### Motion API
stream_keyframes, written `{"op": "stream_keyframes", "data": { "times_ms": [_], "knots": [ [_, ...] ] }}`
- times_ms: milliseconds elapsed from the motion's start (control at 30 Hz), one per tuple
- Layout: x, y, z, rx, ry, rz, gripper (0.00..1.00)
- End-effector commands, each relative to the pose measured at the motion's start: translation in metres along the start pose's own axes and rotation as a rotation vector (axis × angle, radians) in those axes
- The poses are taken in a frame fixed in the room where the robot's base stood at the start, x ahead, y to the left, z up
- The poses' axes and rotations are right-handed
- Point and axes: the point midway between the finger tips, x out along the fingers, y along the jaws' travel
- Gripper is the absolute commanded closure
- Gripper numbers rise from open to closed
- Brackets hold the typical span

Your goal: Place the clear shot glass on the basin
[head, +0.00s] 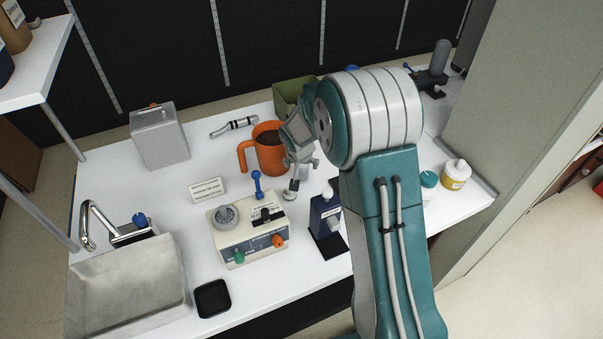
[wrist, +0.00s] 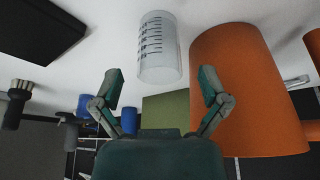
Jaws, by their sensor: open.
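The clear shot glass (wrist: 158,48) has dark measuring marks on its side. In the wrist view it stands on the white counter, ahead of my gripper (wrist: 162,86) and in line with the gap between its fingers. The fingers are spread and empty, with the glass apart from them. In the head view my gripper (head: 302,160) is low over the counter, just right of the orange mug, and mostly hides the glass. The grey basin (head: 130,287) is at the front left of the counter, below a metal tap (head: 95,222).
The orange mug (head: 270,158) stands close beside the glass; it also shows in the wrist view (wrist: 245,95). A green bin (head: 289,93) is behind. A cream machine (head: 248,237) and a dark blue bottle stand (head: 325,222) are in front. A black pad (head: 212,298) lies beside the basin.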

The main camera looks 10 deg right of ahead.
Motion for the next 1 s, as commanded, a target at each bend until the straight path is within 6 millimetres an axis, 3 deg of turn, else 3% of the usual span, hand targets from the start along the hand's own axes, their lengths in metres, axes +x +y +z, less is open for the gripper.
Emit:
{"op": "stream_keyframes", "data": {
  "times_ms": [167, 433, 467, 633, 667, 767, 800, 1000],
  "knots": [
    [0.024, 0.0, 0.0, 0.001, -0.001, 0.0, 0.06],
    [0.027, 0.0, 0.0, 0.0, 0.001, 0.0, 0.06],
    [0.027, 0.0, 0.0, 0.0, 0.001, 0.0, 0.15],
    [0.027, 0.0, 0.0, 0.001, 0.0, 0.0, 0.9],
    [0.027, 0.0, 0.0, 0.0, 0.0, 0.0, 0.94],
    [0.027, 0.0, 0.0, 0.0, 0.0, 0.0, 0.95],
    [0.027, 0.0, 0.0, 0.0, 0.0, 0.0, 1.0],
    [0.026, 0.0, 0.0, 0.001, -0.001, 0.0, 1.0]
  ]
}}
